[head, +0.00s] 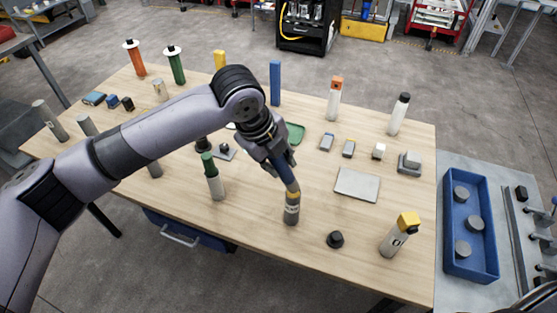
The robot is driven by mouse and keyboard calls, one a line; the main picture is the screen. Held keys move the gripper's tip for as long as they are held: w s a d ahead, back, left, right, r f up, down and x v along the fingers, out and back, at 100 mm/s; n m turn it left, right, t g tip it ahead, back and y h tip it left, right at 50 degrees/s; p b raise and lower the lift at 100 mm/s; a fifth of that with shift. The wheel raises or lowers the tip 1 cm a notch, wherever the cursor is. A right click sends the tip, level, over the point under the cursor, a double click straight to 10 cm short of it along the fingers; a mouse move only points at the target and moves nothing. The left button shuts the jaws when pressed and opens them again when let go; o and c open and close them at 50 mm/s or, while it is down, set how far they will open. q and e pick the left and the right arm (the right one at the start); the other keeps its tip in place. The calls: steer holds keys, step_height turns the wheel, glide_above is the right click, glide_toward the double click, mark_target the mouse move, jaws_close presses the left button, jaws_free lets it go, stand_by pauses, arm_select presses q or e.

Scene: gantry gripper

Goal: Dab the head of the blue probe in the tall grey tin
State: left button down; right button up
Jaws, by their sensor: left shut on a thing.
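My left gripper (279,164) is shut on the blue probe (291,182), above the front middle of the table. The probe points down and leans slightly. Its lower end lines up with a tall grey cylinder (291,212) with a yellow band and a pale label, which looks like the tall grey tin. The probe's head is not visible; I cannot tell whether it is inside the tin or just at its mouth. My gripper hides the upper part of the probe. My right gripper is not in view.
A green-topped cylinder (213,176) stands left of the tin. A black knob (335,239) and a yellow-capped bottle (399,235) stand to its right. A grey plate (357,184) lies behind them. A blue tray (470,225) is at the right.

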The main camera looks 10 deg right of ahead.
arm_select(q)
steer(key=shift+r+p, duration=2.35)
steer(key=shift+r, duration=0.35)
steer(key=shift+f, duration=0.1)
